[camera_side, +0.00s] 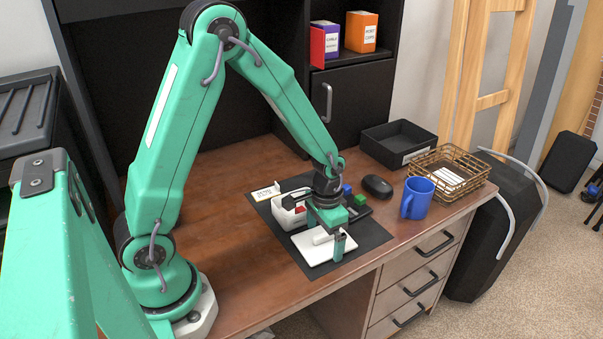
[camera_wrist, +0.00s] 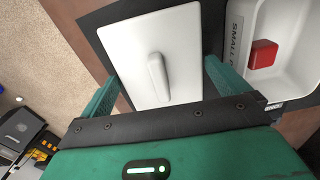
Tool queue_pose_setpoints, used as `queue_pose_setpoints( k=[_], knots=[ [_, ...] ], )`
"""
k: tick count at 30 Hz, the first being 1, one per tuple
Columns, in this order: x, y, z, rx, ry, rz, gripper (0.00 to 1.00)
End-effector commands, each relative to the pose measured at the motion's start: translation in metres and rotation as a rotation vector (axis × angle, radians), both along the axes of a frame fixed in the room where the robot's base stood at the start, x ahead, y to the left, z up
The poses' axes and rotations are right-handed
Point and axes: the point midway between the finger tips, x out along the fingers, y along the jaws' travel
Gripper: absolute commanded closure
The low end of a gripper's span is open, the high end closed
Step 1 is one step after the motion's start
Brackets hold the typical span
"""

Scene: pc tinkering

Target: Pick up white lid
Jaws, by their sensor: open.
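The white lid (camera_side: 317,251) is a flat rectangular plate with a raised bar handle, lying on the dark mat (camera_side: 364,237) on the desk. In the wrist view the lid (camera_wrist: 184,48) lies ahead of my gripper, with its handle (camera_wrist: 157,77) pointing along the view between the fingers. My gripper (camera_side: 335,238) is over the lid, pointing down, and its near finger hides part of the lid in the side view. In the wrist view my gripper (camera_wrist: 160,88) is open, with one green finger on each side of the handle. Whether the fingers touch the lid is unclear.
A white bin (camera_side: 290,216) with a red block (camera_wrist: 262,54) stands close beside the lid. Bare desk lies left of the mat.

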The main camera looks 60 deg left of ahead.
Motion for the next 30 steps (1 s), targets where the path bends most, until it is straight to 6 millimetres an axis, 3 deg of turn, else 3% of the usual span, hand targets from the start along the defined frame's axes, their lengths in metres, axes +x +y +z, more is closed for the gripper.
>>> queue_pose_setpoints(
  k=[13,19,30],
  knots=[
    [0.0001,-0.0001,0.0003,0.0,0.0,0.0,0.0],
    [0.0001,-0.0001,0.0003,0.0,0.0,0.0,0.38],
    [0.0004,0.0,0.003,0.0,-0.001,0.0,0.38]
  ],
)
